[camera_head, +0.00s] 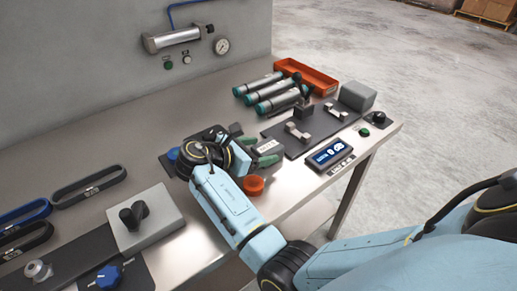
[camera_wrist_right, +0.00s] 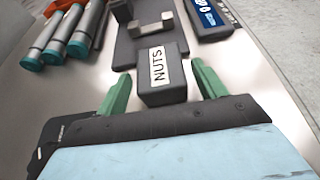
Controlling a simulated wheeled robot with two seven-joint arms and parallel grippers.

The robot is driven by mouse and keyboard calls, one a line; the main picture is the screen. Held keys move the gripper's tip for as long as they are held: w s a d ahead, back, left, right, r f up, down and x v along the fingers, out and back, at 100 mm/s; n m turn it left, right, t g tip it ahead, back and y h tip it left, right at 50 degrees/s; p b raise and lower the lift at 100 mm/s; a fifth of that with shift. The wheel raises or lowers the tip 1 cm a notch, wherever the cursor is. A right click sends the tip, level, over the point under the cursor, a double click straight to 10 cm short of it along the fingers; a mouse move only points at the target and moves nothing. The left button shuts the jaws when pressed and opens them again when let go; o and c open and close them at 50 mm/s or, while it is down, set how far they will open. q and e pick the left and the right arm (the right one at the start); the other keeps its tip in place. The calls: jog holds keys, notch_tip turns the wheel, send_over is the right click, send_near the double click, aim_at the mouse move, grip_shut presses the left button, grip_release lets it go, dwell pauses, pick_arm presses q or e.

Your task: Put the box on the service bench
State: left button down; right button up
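A small dark box with a white NUTS label (camera_head: 266,146) sits at the metal bench (camera_head: 120,147), close to the black plate with grey clamps. In the right wrist view the box (camera_wrist_right: 163,76) is between the two green fingers of my right gripper (camera_wrist_right: 161,90). A gap shows on each side of the box, so the gripper is open around it and not pressing on it. In the head view my right gripper (camera_head: 256,151) reaches over the bench with its fingers either side of the box. Whether any other bench is the service bench cannot be told. My left gripper is out of view.
Green-capped cylinders (camera_head: 273,92) and an orange tray (camera_head: 309,77) lie behind the box. A display unit (camera_head: 332,152) is at the front edge. A red-orange round part (camera_head: 252,185) is beside my right arm. Black and blue belts (camera_head: 88,186) and a grey block (camera_head: 147,230) are left.

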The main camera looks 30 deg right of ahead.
jog(key=shift+o, duration=0.4)
jog(key=shift+r, duration=0.1)
jog(key=shift+a+r, duration=0.15)
jog(key=p+v, duration=0.1)
jog(key=v, duration=0.5)
jog(key=shift+a+r, duration=0.1)
jog(key=shift+a, duration=0.15)
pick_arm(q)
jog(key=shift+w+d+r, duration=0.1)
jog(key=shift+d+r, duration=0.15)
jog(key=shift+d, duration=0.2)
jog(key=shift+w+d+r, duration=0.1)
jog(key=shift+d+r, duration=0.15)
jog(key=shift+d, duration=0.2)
pick_arm(e)
jog(key=shift+a+r, duration=0.15)
jog(key=shift+a, duration=0.15)
